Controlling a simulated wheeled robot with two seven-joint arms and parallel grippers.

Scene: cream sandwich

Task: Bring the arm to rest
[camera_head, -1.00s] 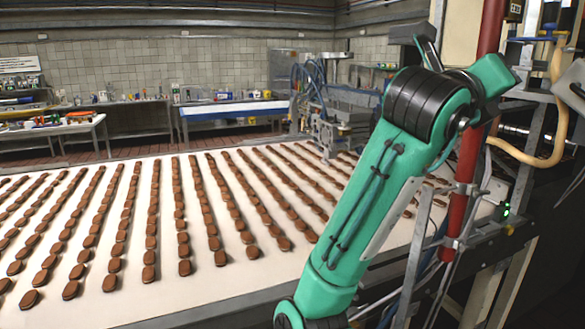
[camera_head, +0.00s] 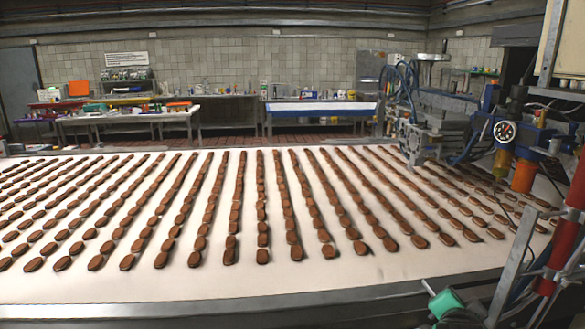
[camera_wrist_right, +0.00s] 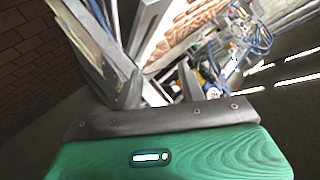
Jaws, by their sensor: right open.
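My right gripper (camera_wrist_right: 152,82) shows in the right wrist view, with its green housing at the bottom and grey fingers above. It is open, and I see nothing held between its fingers. It is tilted, with the belt and machinery beyond it. My left arm and gripper are not in view.
A wide white conveyor belt (camera_head: 330,281) carries rows of brown oval biscuits (camera_head: 262,256). A metal frame with a red tube (camera_head: 567,245) stands at the right. A dosing machine (camera_head: 425,130) is over the belt's far right. Work tables (camera_head: 195,126) line the back.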

